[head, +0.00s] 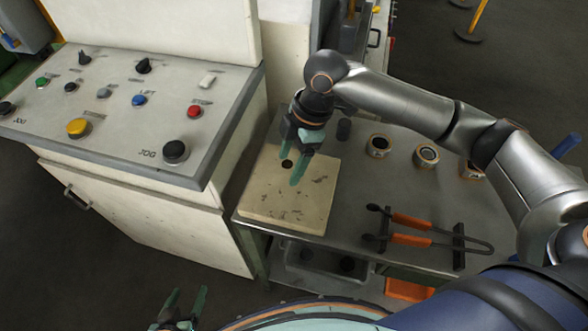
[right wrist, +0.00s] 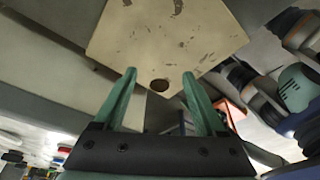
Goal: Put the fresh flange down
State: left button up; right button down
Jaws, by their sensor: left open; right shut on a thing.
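My right gripper (head: 291,165) is above the far part of a pale, scuffed slab (head: 285,210) on the metal table. Its green fingers are spread and close on something, taken to be the fresh flange; its outline is hard to tell from the slab behind. A dark round spot (right wrist: 160,85) shows between the fingertips in the right wrist view. I cannot tell whether it is a bore in the held part or a hole in the slab. Whether the held part touches the slab is unclear. My left gripper (head: 182,310) is open and empty at the bottom edge.
Several ring-shaped parts stand on the table (head: 350,215), such as one ring (head: 426,155). Tongs with orange handles (head: 410,228) lie at its front right. A control panel (head: 120,105) with buttons stands on the left. A grey bin (head: 300,262) sits below the table.

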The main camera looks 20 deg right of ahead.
jog(key=shift+s+d+f, duration=0.1)
jog(key=shift+d+f, duration=0.05)
jog(key=shift+f, duration=0.75)
jog(key=shift+d+f, duration=0.15)
jog(key=shift+f, duration=0.75)
jog(key=shift+f, duration=0.2)
grip_release()
jog(key=v, duration=1.2)
jog(key=shift+r+p, duration=0.2)
jog(key=shift+p, duration=0.25)
